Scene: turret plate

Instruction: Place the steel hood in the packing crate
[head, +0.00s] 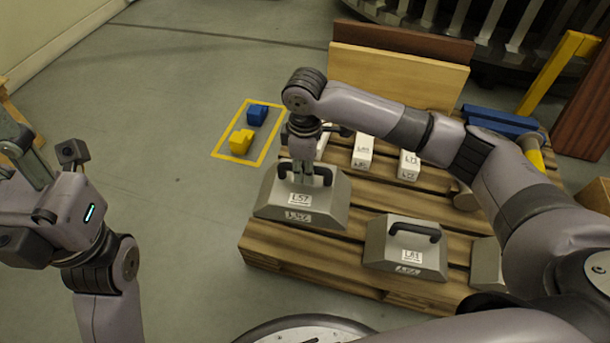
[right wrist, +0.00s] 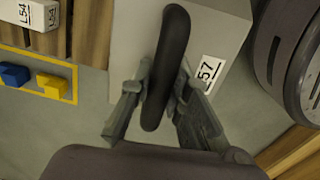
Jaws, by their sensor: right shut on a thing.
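A grey steel hood with sloped sides, a black handle and a label reading L57 (head: 282,207) is at the left end of the wooden pallet. My right gripper (head: 303,175) points down at it from above. In the right wrist view the gripper's fingers (right wrist: 160,82) are shut on either side of the hood's black handle (right wrist: 168,50). I cannot tell whether the hood rests on the pallet or hangs just above it. My left gripper (head: 22,150) is at the far left, away from the hood; its jaws are unclear. I cannot make out a packing crate for certain.
A second grey hood (head: 405,262) sits on the pallet (head: 300,260), with part of another beside it. White labelled blocks (head: 362,153) stand behind. Blue (head: 257,114) and yellow (head: 241,141) blocks are in a yellow floor square. Floor to the left is clear.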

